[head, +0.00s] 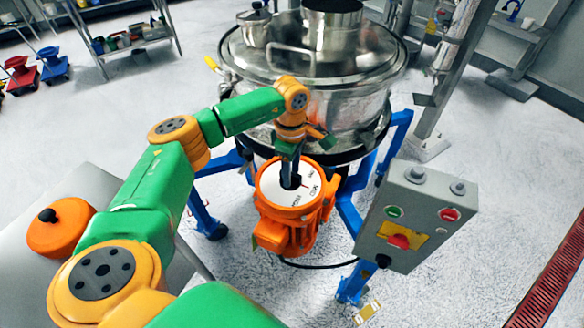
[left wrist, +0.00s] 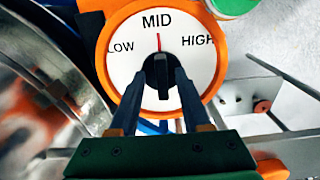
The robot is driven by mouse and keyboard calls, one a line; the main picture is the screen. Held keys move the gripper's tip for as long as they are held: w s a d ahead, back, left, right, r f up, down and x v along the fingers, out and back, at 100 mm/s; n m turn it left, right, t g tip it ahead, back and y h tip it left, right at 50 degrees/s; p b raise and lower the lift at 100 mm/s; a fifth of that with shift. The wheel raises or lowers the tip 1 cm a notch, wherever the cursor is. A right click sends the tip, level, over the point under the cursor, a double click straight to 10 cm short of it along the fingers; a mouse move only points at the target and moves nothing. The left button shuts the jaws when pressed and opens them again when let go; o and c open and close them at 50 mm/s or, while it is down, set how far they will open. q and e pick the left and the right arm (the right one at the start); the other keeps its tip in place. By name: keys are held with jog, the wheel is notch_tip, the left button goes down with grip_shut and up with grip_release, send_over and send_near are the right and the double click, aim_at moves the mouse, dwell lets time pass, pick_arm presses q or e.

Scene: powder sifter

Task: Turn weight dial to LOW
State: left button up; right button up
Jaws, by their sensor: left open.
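The weight dial is a white disc (head: 270,188) on top of an orange motor (head: 290,235) under the sifter. In the left wrist view the dial face (left wrist: 130,70) reads LOW at left, MID at top and HIGH at right. Its black knob (left wrist: 160,68) stands at the centre, and a red pointer line (left wrist: 158,42) points up at MID. My left gripper (head: 290,170) reaches down over the dial. In the left wrist view its open fingers (left wrist: 160,85) lie on either side of the knob; I cannot tell whether they touch it. My right gripper is out of view.
The steel sifter drum (head: 310,65) stands behind the dial on blue legs (head: 347,205). A grey control box (head: 405,215) with green and red buttons is close on the right. An orange part with a black knob (head: 62,228) is at the left on a grey table.

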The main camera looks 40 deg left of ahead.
pick_arm(q)
jog(key=shift+s+r, duration=0.15)
grip_shut()
jog(key=n, duration=1.1)
jog(key=shift+n, duration=0.6)
dwell(0.3)
grip_release()
